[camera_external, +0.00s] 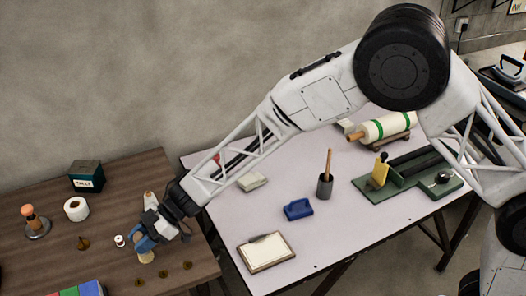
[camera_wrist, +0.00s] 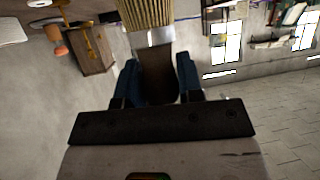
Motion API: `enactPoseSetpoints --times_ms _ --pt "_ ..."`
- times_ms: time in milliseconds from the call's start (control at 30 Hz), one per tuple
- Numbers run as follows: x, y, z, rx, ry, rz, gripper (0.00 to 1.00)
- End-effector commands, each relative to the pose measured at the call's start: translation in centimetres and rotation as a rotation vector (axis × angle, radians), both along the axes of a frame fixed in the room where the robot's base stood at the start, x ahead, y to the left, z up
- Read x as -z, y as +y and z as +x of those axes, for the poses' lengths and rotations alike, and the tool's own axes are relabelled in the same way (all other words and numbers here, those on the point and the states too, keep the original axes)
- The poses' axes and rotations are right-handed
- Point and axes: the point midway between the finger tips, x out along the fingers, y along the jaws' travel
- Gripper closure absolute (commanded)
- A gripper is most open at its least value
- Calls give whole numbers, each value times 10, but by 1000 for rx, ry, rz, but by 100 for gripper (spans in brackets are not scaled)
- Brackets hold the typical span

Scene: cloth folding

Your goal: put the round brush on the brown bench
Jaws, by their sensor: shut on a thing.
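My gripper (camera_external: 147,242) is low over the left part of the scene, above the brown bench (camera_external: 35,255). Its blue fingers are shut on the round brush (camera_external: 146,258), whose pale bristles show just below the fingertips. In the wrist view, the brush (camera_wrist: 148,14) has tan bristles, a silver ferrule and a dark handle between the blue fingers (camera_wrist: 158,82). The bristles point away from the gripper. I cannot tell whether the bristle ends touch the bench top.
Near the gripper on the bench are a small spool (camera_external: 119,241), several brass pieces (camera_external: 163,274), a white roll (camera_external: 76,209) and a dark box (camera_external: 87,176). The pale table (camera_external: 330,228) at right holds a blue block (camera_external: 298,209) and a brush pot (camera_external: 325,187).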

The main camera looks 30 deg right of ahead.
Motion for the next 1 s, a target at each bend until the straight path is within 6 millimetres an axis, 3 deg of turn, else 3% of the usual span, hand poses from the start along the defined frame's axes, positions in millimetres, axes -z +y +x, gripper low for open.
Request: enactPoseSetpoints --times_ms 367,800,1000 --pt "5 35 33 0 -1 1 90" --pt "6 37 35 0 0 0 90" --pt "21 37 35 0 2 -1 90"
